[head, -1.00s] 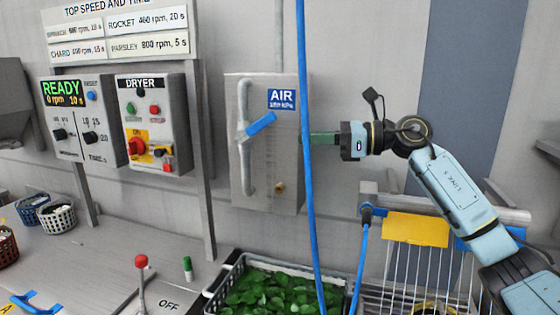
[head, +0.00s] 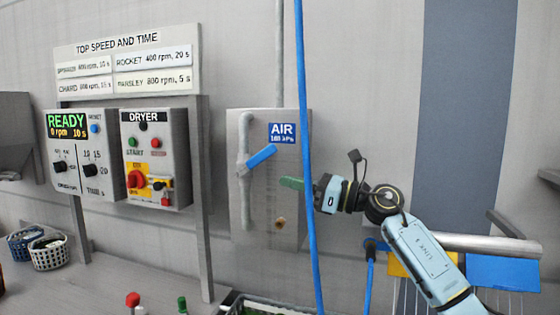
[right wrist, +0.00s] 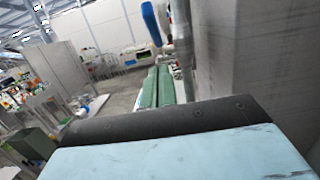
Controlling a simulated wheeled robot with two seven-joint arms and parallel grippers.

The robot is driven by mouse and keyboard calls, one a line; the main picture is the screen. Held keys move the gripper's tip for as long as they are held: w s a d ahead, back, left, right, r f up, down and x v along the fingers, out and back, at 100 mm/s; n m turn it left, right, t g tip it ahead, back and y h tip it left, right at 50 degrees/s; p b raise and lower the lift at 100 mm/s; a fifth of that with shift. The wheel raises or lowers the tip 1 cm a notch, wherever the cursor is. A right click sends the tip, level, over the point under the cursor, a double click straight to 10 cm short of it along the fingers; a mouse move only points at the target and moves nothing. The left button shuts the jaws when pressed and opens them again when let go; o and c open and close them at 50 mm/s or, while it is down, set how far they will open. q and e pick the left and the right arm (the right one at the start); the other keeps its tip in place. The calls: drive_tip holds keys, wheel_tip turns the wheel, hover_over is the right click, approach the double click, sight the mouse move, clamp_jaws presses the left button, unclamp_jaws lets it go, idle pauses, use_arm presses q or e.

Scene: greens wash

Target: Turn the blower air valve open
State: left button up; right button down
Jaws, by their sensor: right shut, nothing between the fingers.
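The air valve's blue lever (head: 261,156) is on a grey vertical pipe (head: 245,190) on the air panel (head: 290,210). It slants up to the right, below the blue AIR sign (head: 282,133). My right gripper (head: 286,183) is shut and empty, its green fingers in front of the panel, right of and a little below the lever, apart from it in the picture. In the right wrist view the green fingers (right wrist: 157,87) lie side by side, and the blue lever (right wrist: 151,22) shows above them. My left gripper is not in view.
A blue hose (head: 305,120) hangs in front of the panel's right edge and crosses near my right gripper. The dryer box (head: 178,140) and the READY display box (head: 95,180) are at left. Baskets (head: 48,255) stand at lower left. A metal rail (head: 480,243) is at lower right.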

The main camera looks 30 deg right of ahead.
sight(274, 145)
drive_tip(key=shift+w+a+r+p, duration=0.35)
drive_tip(key=shift+w+a+r, duration=0.25)
drive_tip(key=shift+r, duration=0.25)
drive_tip(key=shift+w+a+r+p, duration=0.3)
drive_tip(key=shift+w+a+r, duration=0.25)
drive_tip(key=shift+r, duration=0.25)
drive_tip(key=shift+d, duration=0.1)
drive_tip(key=r+p, duration=0.1)
drive_tip(key=p, duration=0.2)
drive_tip(key=w+a+r+g+h+p, duration=0.1)
drive_tip(key=r+p, duration=0.1)
drive_tip(key=p, duration=0.1)
drive_tip(key=r+g+h+p, duration=0.1)
drive_tip(key=p, duration=0.2)
drive_tip(key=shift+w+a+r, duration=0.15)
drive_tip(key=shift+w+r, duration=0.05)
drive_tip(key=shift+r, duration=0.1)
drive_tip(key=shift+w+a+r+p, duration=0.9)
drive_tip(key=shift+w+r+p, duration=0.15)
drive_tip(key=shift+r, duration=0.1)
drive_tip(key=shift+w+a+r+p, duration=0.35)
drive_tip(key=shift+w+a, duration=0.2)
drive_tip(key=shift+w, duration=0.05)
